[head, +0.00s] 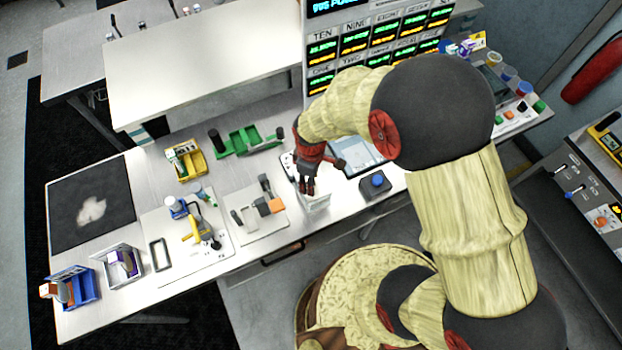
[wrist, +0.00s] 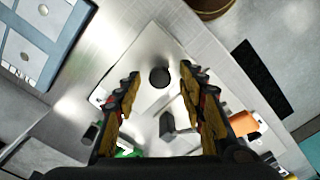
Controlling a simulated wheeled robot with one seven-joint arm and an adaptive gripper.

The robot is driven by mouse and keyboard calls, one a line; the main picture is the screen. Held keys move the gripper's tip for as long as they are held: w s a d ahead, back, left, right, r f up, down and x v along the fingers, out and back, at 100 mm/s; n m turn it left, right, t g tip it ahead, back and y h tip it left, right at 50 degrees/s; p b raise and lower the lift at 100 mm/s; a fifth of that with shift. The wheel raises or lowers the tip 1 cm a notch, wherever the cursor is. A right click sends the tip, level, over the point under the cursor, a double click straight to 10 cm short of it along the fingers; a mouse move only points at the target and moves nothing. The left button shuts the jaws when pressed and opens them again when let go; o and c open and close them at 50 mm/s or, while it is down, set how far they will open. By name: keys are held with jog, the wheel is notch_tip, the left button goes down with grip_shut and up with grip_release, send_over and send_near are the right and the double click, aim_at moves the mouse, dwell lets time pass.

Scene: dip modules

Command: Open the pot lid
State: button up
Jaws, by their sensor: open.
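My gripper (head: 308,184) points down over the workbench beside a pale, box-like thing (head: 318,203) that looks like the pot and is partly hidden by my fingers. In the wrist view my gripper (wrist: 160,71) is open, with one finger to each side of a round black knob (wrist: 159,78). The knob appears to stand on a shiny silver surface, which I take for the pot lid (wrist: 152,52). Gaps show between the knob and both fingers. I cannot tell how high the fingertips are above the lid, and the lid's full outline is unclear.
A black box with a blue button (head: 376,181) and a tablet-like panel (head: 357,155) are close on the right. A board with an orange block (head: 276,205) lies to the left. A yellow tool (head: 194,228) and a green tray (head: 243,139) are farther left. A tall display (head: 372,40) stands behind.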

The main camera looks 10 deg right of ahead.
jog(key=shift+f, duration=0.1)
jog(key=shift+c, duration=1.1)
jog(key=c, duration=0.8)
grip_shut()
